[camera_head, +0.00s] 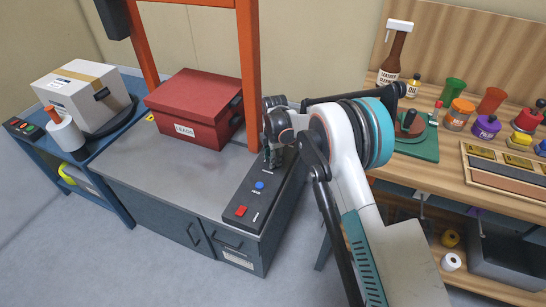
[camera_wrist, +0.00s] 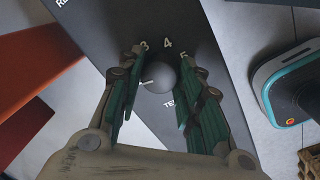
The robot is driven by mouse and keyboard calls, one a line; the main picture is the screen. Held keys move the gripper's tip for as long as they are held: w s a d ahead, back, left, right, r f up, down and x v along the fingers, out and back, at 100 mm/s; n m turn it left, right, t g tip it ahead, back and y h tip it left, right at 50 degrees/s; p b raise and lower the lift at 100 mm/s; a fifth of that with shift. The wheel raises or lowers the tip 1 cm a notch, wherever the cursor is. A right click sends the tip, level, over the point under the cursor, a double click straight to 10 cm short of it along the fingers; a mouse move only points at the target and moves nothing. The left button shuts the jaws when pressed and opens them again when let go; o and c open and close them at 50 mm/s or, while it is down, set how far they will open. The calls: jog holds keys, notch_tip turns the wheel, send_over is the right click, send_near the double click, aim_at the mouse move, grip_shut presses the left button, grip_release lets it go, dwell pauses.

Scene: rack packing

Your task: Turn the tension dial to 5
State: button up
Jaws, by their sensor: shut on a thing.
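The tension dial (camera_wrist: 162,76) is a dark grey round knob on the black control panel (camera_wrist: 105,22), between my fingers in the wrist view. My gripper (camera_wrist: 161,68) has its green-padded fingers shut on it, one on each side. The numbers 3, 4 and 5 show around the dial's upper edge, with 5 partly behind the right finger. A short white mark shows at the dial's left side, near the left finger. Lettering starting "TE" sits below it, partly hidden. In the head view, my gripper (camera_head: 274,151) is over the panel's far part and hides the dial.
The panel on the grey bench (camera_head: 165,178) also carries a blue button (camera_head: 260,185) and a red button (camera_head: 241,211). A red box (camera_head: 195,108) labelled LEADS and an orange frame (camera_head: 248,75) stand close left of my gripper. A wooden workbench (camera_head: 420,176) stands right.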

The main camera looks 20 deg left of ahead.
jog(key=m, duration=0.4)
jog(key=shift+m, duration=0.3)
jog(key=m, duration=0.4)
jog(key=shift+h+p, duration=0.3)
jog(key=shift+p, duration=0.05)
jog(key=m, duration=0.4)
jog(key=shift+a, duration=0.1)
jog(key=m, duration=0.4)
jog(key=shift+m+h, duration=0.3)
jog(key=m, duration=0.4)
jog(key=shift+a+m, duration=0.1)
jog(key=shift+m, duration=0.2)
jog(key=m, duration=0.3)
jog(key=shift+m+g, duration=0.3)
jog(key=m, duration=0.4)
jog(key=shift+m, duration=1.9)
jog(key=shift+g, duration=0.3)
